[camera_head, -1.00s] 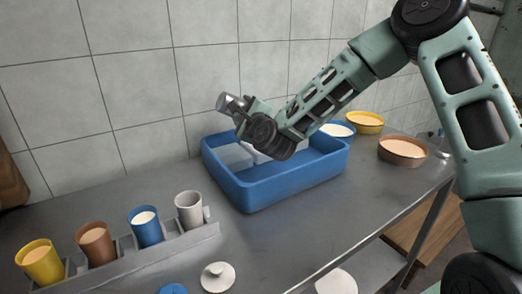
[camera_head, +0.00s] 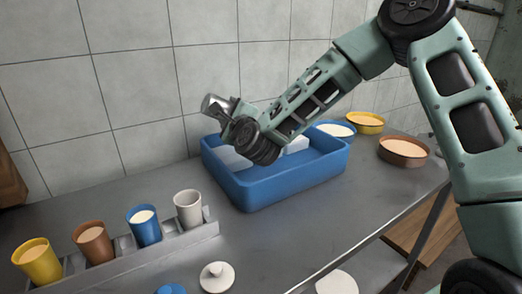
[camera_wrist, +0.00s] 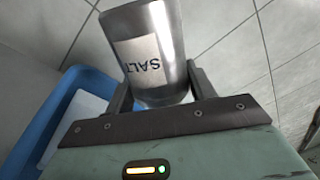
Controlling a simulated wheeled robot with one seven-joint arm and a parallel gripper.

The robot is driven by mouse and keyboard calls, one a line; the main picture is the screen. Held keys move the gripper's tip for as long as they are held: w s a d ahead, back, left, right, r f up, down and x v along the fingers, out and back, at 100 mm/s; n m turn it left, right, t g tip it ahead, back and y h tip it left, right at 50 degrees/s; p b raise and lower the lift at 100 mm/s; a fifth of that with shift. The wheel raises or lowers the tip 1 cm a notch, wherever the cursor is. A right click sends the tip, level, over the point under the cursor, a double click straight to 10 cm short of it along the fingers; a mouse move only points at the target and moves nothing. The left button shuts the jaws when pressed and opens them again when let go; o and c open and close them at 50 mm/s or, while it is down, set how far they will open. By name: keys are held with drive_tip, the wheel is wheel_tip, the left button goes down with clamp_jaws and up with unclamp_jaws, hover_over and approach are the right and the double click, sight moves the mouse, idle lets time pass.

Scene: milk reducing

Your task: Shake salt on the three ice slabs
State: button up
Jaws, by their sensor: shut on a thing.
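My gripper (camera_wrist: 160,92) is shut on a metal salt shaker (camera_wrist: 178,40) with a white label reading SALT. In the head view the shaker (camera_head: 214,106) is tilted, above the left back part of a blue tub (camera_head: 257,194). The arm covers part of the tub. Inside the tub, white slabs show: one at the left (camera_head: 232,158) and part of another to the right of my wrist (camera_head: 297,145). A third slab cannot be made out. The wrist view shows one slab (camera_wrist: 72,118) in the tub below the gripper.
A rack (camera_head: 175,243) at the front left holds yellow, brown, blue and white cups (camera_head: 188,208). A white lid (camera_head: 217,277) lies at the front. Blue, yellow (camera_head: 366,122) and brown (camera_head: 403,150) bowls stand right of the tub. A tiled wall (camera_head: 150,80) is close behind.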

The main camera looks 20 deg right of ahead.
sight(223, 103)
drive_tip(key=shift+s+a, duration=0.2)
drive_tip(key=shift+a, duration=0.9)
drive_tip(key=shift+r, duration=0.15)
wheel_tip(223, 103, up, 3)
drive_tip(key=shift+r+p, duration=0.2)
drive_tip(key=shift+p, duration=0.65)
wheel_tip(223, 103, down, 4)
drive_tip(key=b, duration=0.4)
drive_tip(key=shift+r+p, duration=1.2)
drive_tip(key=shift+r, duration=0.8)
wheel_tip(223, 103, down, 4)
drive_tip(key=b, duration=0.3)
drive_tip(key=shift+b, duration=0.4)
drive_tip(key=shift+r, duration=0.2)
